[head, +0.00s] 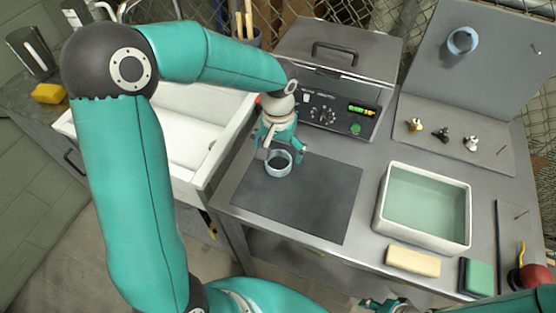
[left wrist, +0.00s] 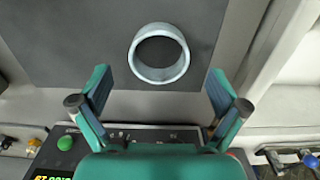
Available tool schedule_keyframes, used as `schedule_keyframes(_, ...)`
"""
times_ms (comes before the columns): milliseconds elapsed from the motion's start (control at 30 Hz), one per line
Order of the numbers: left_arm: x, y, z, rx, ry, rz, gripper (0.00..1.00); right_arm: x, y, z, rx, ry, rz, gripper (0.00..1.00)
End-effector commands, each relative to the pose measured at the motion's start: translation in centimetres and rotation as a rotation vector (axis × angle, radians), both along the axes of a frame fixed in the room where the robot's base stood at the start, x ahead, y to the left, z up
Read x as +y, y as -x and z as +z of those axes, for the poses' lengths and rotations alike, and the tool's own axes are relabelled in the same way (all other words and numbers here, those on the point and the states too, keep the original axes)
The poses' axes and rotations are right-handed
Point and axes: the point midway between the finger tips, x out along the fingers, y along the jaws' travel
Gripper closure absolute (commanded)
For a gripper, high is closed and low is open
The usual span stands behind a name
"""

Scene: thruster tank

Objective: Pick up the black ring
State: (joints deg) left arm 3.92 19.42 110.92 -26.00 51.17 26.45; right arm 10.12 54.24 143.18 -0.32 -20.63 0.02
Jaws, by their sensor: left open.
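A short grey-blue ring (head: 278,162) lies flat on the dark mat (head: 310,205); its inside looks dark. I see no ring that is plainly black. In the left wrist view the ring (left wrist: 160,76) lies ahead, between the lines of the two open fingers. My left gripper (head: 280,146) is open and empty, just behind the ring at the mat's back edge. Neither finger visibly touches the ring. A part of my right gripper (head: 383,304) shows at the bottom edge, too cut off to read its jaws.
A similar grey-blue ring (head: 463,41) is on the upright panel at the back right. A white tank of water (head: 378,215) stands right of the mat, with a yellow block (head: 412,260) before it. A control box (head: 340,95) stands close behind my left gripper. The mat's front is clear.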

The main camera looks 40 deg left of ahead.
Motion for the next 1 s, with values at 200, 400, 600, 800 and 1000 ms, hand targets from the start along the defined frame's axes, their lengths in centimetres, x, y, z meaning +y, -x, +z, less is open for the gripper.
schedule_keyframes(200, -0.1, 0.1, -3.0, 0.005, -0.001, -0.001, 0.02, 0.0, 0.0, 0.7, 0.0, 0.0, 0.0, 0.6)
schedule_keyframes(400, -0.2, 0.1, -3.7, 0.001, 0.0, 0.0, 0.02, 0.0, 0.0, 0.7, 0.0, 0.0, 0.0, 0.6)
schedule_keyframes(600, -0.2, 0.0, -3.7, 0.001, 0.0, -0.001, 0.15, 0.0, 0.0, 0.7, 0.0, 0.0, 0.0, 0.6)
schedule_keyframes(800, -0.2, 0.0, -3.7, 0.001, 0.0, -0.001, 0.49, 0.0, 0.0, 0.7, 0.0, 0.0, 0.0, 0.6)
schedule_keyframes(1000, -0.2, 0.0, -3.7, 0.001, 0.0, -0.002, 0.58, 0.0, 0.0, 0.7, 0.0, 0.0, 0.0, 0.6)
